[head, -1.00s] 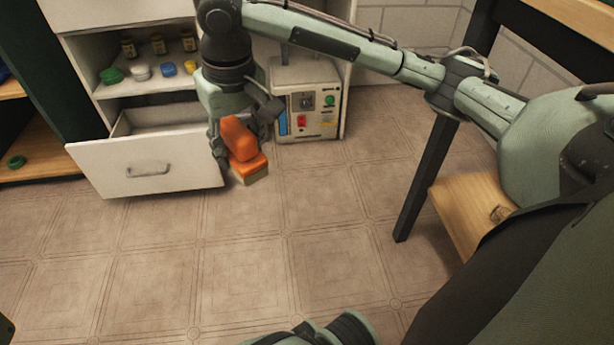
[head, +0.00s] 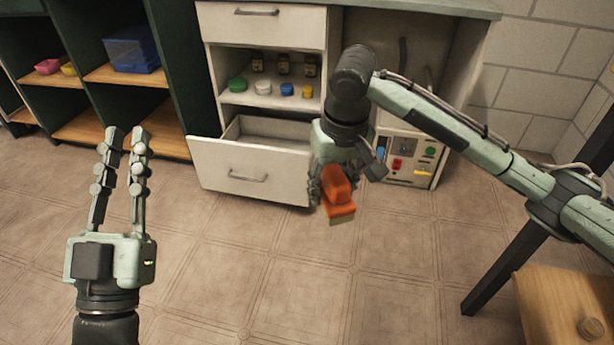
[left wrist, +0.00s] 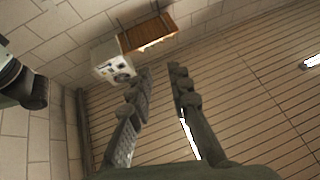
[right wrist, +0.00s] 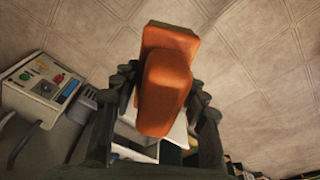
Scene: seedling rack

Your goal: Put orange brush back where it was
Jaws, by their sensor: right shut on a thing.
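The orange brush (head: 337,190) is in my right gripper (head: 334,184), in front of the open lower drawer's right end. Its pale bristle side points down, and it is held above the floor. In the right wrist view the brush (right wrist: 165,80) sits between the fingers of my right gripper (right wrist: 160,98), which are shut on it. My left gripper (head: 126,135) is raised at the left of the head view, fingers apart and empty. The left wrist view also shows its fingers (left wrist: 160,75) apart with nothing between them.
The white drawer (head: 245,172) stands pulled out and looks empty inside. Above it, a shelf holds small jars and coloured lids (head: 263,87). A control box (head: 408,160) stands right of the drawer. Dark shelving (head: 80,50) with a blue bin (head: 131,48) is at left. The floor is open.

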